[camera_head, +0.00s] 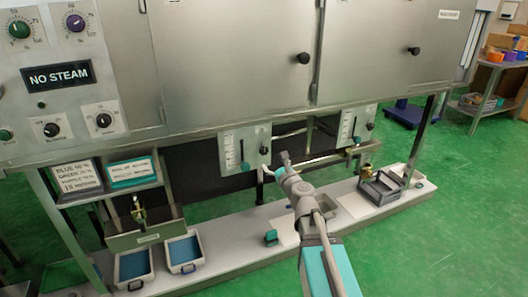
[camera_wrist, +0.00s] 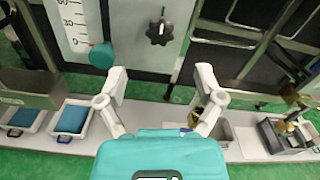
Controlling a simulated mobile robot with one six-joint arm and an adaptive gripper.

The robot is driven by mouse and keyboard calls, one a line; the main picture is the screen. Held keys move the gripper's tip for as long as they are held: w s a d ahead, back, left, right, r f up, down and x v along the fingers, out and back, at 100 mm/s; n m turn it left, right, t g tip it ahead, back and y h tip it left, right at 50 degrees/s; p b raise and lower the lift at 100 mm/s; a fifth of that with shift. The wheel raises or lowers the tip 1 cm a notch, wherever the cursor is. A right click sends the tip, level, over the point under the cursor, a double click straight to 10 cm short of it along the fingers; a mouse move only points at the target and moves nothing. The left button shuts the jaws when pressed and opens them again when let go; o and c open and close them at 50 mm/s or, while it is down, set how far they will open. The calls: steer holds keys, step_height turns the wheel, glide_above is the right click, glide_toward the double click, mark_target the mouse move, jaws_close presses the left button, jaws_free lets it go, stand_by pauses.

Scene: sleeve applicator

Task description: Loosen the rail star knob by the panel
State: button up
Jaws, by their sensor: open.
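The rail star knob (camera_wrist: 159,32) is black and lobed, on the grey scale panel, in the upper middle of the wrist view. In the head view a small black knob (camera_head: 264,150) shows on the left scale panel (camera_head: 232,150). My gripper (camera_wrist: 161,78) is open and empty, with its two fingers apart below the star knob in the wrist picture and not touching it. In the head view my gripper (camera_head: 276,170) is just below and right of that knob. A teal knob (camera_wrist: 102,55) sits left of the star knob, near the scale and close to my left finger.
A second scale panel (camera_head: 354,125) stands to the right. Below are a white bench shelf (camera_head: 235,255), blue-lined trays (camera_head: 184,251) and a dark grey crate (camera_head: 381,188). The steel cabinet (camera_head: 235,60) overhangs the panels. Dark rails lie right of the star knob.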

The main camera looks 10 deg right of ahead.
mark_target(265, 151)
steer(key=x, duration=0.9)
steer(key=shift+w, duration=0.15)
steer(key=c, duration=1.1)
